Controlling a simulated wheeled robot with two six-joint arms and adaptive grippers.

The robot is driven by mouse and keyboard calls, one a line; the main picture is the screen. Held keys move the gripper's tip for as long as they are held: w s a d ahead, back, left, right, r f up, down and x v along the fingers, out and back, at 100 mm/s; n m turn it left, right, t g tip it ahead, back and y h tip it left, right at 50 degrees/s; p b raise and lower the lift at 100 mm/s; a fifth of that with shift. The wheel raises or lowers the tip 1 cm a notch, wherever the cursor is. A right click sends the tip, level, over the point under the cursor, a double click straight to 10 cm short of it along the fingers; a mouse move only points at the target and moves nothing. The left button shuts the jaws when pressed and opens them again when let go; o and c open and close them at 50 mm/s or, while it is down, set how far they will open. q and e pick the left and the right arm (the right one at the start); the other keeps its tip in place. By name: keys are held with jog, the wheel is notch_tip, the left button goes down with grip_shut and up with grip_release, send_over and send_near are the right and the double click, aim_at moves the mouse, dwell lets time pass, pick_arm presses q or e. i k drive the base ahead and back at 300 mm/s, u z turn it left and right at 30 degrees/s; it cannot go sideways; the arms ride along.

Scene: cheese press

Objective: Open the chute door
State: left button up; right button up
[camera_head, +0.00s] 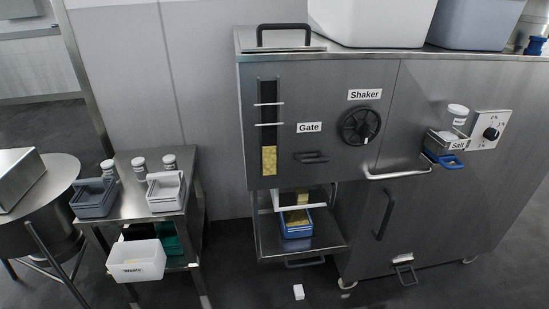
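A steel machine (320,95) fills the right side of the head view. None of its readable labels says "chute", so I cannot tell for sure which part is the chute door. A panel with a long dark vertical handle (384,215) is at its lower middle and looks shut. A small handle (405,272) with an unreadable white label sits low on the front. A dark gate handle (312,158) is under the "Gate" label. A lid handle (284,36) is on top at the left. Neither of my grippers is in view.
A blue bin (297,230) with yellow pieces sits in the open lower bay. The shaker wheel (361,127), salt holder (446,146) and dial (491,132) are on the front. A side table (130,207) with bins stands left. A small white block (298,292) lies on the floor.

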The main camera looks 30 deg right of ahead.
aim_at(331, 204)
jog(key=z, duration=1.55)
